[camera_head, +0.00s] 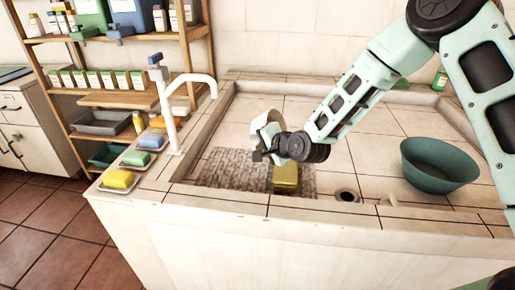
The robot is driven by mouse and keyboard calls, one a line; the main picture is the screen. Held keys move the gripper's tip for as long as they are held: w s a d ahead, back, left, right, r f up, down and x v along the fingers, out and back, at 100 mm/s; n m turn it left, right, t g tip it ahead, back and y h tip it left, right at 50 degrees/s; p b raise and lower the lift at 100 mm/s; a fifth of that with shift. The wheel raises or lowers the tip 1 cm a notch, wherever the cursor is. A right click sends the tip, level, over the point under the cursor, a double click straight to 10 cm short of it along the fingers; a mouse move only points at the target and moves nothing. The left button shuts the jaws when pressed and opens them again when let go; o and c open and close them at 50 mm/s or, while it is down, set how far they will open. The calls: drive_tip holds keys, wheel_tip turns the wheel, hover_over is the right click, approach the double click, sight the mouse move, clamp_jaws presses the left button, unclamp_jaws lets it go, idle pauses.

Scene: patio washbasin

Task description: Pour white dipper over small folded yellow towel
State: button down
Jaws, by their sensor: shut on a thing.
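My gripper (260,155) is over the basin, shut on the white dipper (266,121). The dipper's pale cup shows above and behind my gripper and looks tilted; its handle is mostly hidden by my gripper. I cannot see whether it holds water. The small folded yellow towel (286,180) lies in the basin at the front, below and slightly right of my gripper and partly hidden by my wrist. The dipper is above the towel and apart from it.
A grey ribbed washboard (227,168) lies around the towel. A drain hole (346,195) and a green tub (438,168) are to the right. A white tap (172,110) and soap dishes with a yellow soap (118,179) line the left ledge. A wooden shelf (115,97) stands behind them.

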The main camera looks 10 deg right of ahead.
drive_tip(key=shift+s+d+f+m+t+y+b, duration=0.3)
drive_tip(key=shift+t+y+b, duration=0.4)
drive_tip(key=shift+b, duration=1.5)
drive_tip(key=shift+s+d+f+m+t+y+b, duration=0.3)
drive_tip(key=shift+t+y+b, duration=0.4)
drive_tip(key=shift+b, duration=1.45)
drive_tip(key=shift+d+t+b, duration=0.25)
drive_tip(key=shift+t+b, duration=0.05)
drive_tip(key=shift+b, duration=0.25)
drive_tip(key=t+b, duration=0.1)
drive_tip(key=b, duration=0.1)
drive_tip(key=d+m+t+y+b, duration=0.1)
drive_tip(key=b, duration=0.2)
drive_tip(key=shift+s, duration=0.4)
drive_tip(key=shift+s+d+r+m+t+y+b, duration=0.1)
drive_tip(key=shift+d+r+m+t+y+b, duration=0.15)
drive_tip(key=shift+m+y+b, duration=0.2)
drive_tip(key=shift+f+h, duration=0.1)
drive_tip(key=shift+h, duration=0.15)
wheel_tip(320, 180, up, 3)
drive_tip(key=n+g+h+p, duration=0.1)
drive_tip(key=g+p, duration=0.1)
drive_tip(key=p, duration=0.6)
drive_tip(key=n+g+h+p, duration=0.2)
drive_tip(key=g+p, duration=0.1)
drive_tip(key=p, duration=0.4)
drive_tip(key=shift+p, duration=0.4)
